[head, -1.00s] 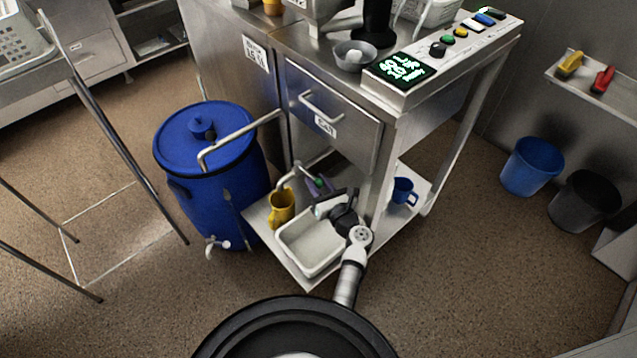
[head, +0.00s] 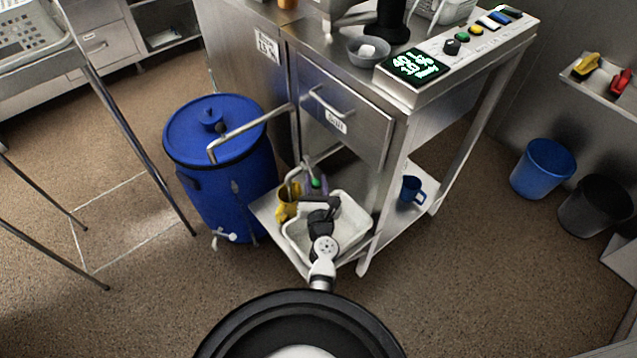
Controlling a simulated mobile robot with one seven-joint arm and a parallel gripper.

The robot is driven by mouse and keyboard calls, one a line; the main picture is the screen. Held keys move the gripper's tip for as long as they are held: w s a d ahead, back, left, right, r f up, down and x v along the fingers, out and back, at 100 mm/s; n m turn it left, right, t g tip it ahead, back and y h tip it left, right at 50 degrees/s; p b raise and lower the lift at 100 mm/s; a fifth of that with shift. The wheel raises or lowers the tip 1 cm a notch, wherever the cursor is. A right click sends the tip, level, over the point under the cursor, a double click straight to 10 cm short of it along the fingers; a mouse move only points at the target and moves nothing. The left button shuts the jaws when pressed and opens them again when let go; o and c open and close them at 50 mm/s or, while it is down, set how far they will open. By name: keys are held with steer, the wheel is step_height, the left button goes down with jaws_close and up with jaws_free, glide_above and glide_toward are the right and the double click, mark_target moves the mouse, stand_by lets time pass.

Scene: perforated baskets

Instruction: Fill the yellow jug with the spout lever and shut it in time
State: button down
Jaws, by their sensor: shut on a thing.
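The yellow jug (head: 287,204) stands on the low shelf at the left end, partly hidden by my gripper. My gripper (head: 300,201) reaches left over the white basin and is shut on the right side of the jug, where its handle is. The exact grip is too small to make out. A metal spout pipe (head: 296,173) bends down just above the jug. A purple lever part with a green spot (head: 317,184) sits right of the spout, behind my gripper. The jug's inside and any flow of liquid cannot be made out.
The white basin (head: 362,224) lies under my arm on the shelf (head: 266,217). A blue mug (head: 411,188) stands at the shelf's right. A blue barrel (head: 215,175) stands close on the left. A drawer (head: 340,118) and the worktop overhang the shelf. Front floor is clear.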

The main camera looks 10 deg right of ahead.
steer(key=shift+a, duration=0.1)
steer(key=c, duration=1.1)
jaws_free()
steer(key=shift+c, duration=0.2)
steer(key=shift+s, duration=0.1)
